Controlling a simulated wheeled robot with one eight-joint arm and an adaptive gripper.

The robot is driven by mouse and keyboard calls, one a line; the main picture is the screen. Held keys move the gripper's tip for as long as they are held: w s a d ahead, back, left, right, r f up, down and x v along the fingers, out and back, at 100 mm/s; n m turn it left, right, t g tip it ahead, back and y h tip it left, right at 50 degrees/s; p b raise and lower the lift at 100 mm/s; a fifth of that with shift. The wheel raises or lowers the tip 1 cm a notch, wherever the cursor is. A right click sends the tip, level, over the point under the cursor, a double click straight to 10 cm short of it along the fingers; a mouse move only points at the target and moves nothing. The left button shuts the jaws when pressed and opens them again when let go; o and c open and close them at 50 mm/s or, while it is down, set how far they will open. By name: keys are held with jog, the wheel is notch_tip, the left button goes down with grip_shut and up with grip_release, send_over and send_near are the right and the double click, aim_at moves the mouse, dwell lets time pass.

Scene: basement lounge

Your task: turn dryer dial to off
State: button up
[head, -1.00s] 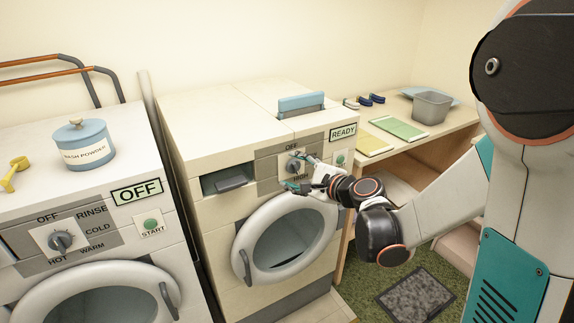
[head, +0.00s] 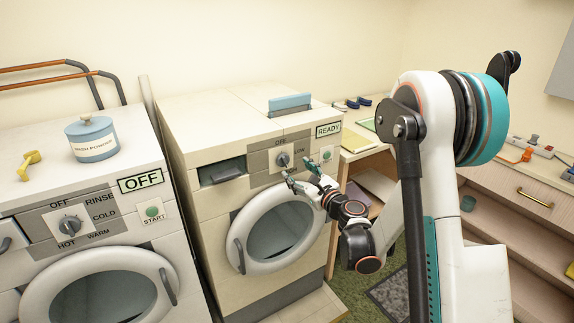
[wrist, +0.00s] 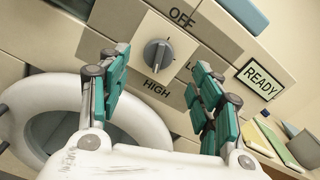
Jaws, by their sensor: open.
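The dryer (head: 222,125) is the cream machine in the middle of the head view, with a READY display (head: 328,130). Its round grey dial (head: 283,160) sits on a pale plate marked OFF, LOW and HIGH. My gripper (head: 302,173) is open and empty, just below and right of the dial in the head view. In the wrist view its teal-padded fingers (wrist: 160,80) stand apart on either side of the dial, not touching it.
The dryer's round door (head: 262,262) is below my gripper, and a green start button (head: 326,154) is right of the dial. A washer (head: 100,170) showing OFF stands left, with a powder jar (head: 92,145) and yellow scoop (head: 27,170) on top.

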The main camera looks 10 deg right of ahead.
aim_at(285, 160)
jog(key=b+x, duration=0.1)
jog(key=x, duration=0.7)
jog(key=shift+b, duration=0.4)
jog(key=c, duration=1)
